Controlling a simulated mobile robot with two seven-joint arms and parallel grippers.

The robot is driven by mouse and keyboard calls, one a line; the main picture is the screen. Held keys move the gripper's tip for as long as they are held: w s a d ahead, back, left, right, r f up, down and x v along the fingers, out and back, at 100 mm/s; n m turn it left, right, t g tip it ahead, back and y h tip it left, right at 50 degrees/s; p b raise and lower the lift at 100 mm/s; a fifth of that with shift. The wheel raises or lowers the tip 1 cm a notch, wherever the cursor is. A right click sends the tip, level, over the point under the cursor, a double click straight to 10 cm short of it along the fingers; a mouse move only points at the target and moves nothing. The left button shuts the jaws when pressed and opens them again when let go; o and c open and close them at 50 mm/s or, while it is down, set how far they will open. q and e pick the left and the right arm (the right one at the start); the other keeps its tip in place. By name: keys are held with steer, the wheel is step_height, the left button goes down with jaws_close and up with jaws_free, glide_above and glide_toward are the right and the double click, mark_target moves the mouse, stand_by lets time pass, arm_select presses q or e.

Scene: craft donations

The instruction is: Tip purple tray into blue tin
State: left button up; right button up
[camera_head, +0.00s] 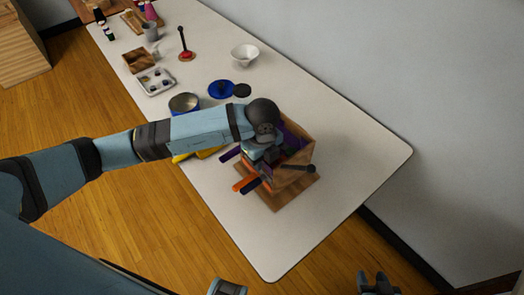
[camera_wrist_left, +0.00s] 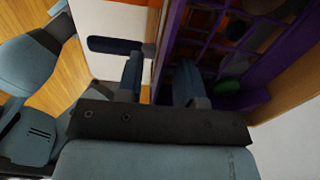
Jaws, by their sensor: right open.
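The purple tray (camera_wrist_left: 178,30) sits in a wooden box (camera_head: 297,177), mostly hidden by my arm in the head view (camera_head: 297,133). In the left wrist view it has a purple grid of compartments holding several small coloured pieces. My left gripper (camera_wrist_left: 158,85) is at the tray's rim, its fingers apart on either side of the wall; contact cannot be told. The blue tin (camera_head: 184,103) stands upright on the table, left of the box, partly behind my left arm. My right gripper (camera_head: 378,284) is open and empty at the bottom edge, away from the table.
A blue lid (camera_head: 221,89) and small dark disc (camera_head: 242,90) lie behind the tin. A white bowl (camera_head: 245,54), a grey tray (camera_head: 156,81) and a red-based stand (camera_head: 186,52) are farther back. The table's (camera_head: 345,165) right end is clear.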

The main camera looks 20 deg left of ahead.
arm_select(q)
steer(key=shift+c, duration=0.2)
jaws_close()
steer(key=shift+r, duration=0.1)
steer(key=shift+r, duration=0.15)
steer(key=shift+a, duration=0.1)
